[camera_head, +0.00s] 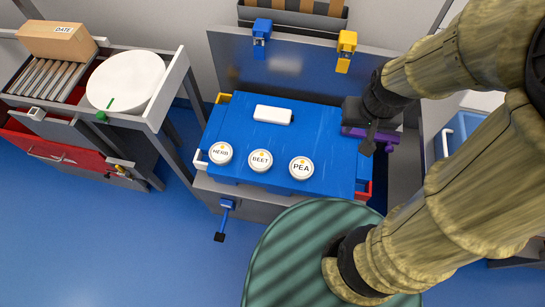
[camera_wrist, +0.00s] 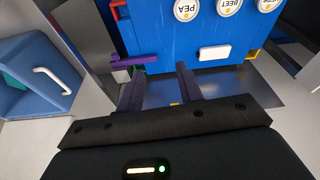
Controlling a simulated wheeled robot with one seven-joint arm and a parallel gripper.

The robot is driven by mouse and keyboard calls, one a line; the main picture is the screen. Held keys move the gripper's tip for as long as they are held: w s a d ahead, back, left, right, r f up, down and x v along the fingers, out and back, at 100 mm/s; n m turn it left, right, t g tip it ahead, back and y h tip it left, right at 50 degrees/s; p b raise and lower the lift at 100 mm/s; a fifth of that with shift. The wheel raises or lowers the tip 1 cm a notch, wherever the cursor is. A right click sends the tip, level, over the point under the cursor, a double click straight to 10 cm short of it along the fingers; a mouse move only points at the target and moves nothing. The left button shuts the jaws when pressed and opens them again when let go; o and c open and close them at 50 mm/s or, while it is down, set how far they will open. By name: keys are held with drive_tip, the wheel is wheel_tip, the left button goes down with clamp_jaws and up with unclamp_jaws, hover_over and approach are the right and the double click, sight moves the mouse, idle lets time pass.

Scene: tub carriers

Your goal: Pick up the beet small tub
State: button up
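The beet small tub (camera_head: 260,160) is a white round tub with a lid labelled BEET. It stands upright on a blue surface (camera_head: 235,125), between the herb tub (camera_head: 220,153) on the left and the pea tub (camera_head: 301,168) on the right. In the wrist view the beet tub (camera_wrist: 229,5) is at the top edge, partly cut off. My gripper (camera_wrist: 159,85) is open, its two dark fingers apart with nothing between them. In the head view my gripper (camera_head: 369,140) is at the right edge of the blue surface, well to the right of the beet tub.
A white block (camera_head: 272,115) lies behind the tubs. A purple part (camera_head: 365,133) is at the right edge, close to my gripper. Blue (camera_head: 261,35) and yellow (camera_head: 346,48) clips sit on the back panel. A cart with a white round disc (camera_head: 126,80) stands left.

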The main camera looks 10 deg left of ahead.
drive_tip(key=shift+d, duration=0.35)
drive_tip(key=o, duration=1.4)
drive_tip(key=w+a+f+n+b, duration=0.1)
drive_tip(key=w+a+f+b, duration=0.2)
drive_tip(key=a+f, duration=0.1)
drive_tip(key=shift+n+g, duration=0.3)
drive_tip(key=shift+n, duration=0.1)
drive_tip(key=w+a+f+n+g+b, duration=0.1)
drive_tip(key=a+f+n+b, duration=0.3)
drive_tip(key=a+f, duration=0.4)
drive_tip(key=w+a+f+n+g+b, duration=0.1)
drive_tip(key=w+a+f+n+b, duration=0.2)
drive_tip(key=a+f, duration=0.5)
drive_tip(key=a+n+b, duration=0.1)
drive_tip(key=a, duration=0.4)
drive_tip(key=shift+a, duration=0.25)
drive_tip(key=shift+f, duration=0.15)
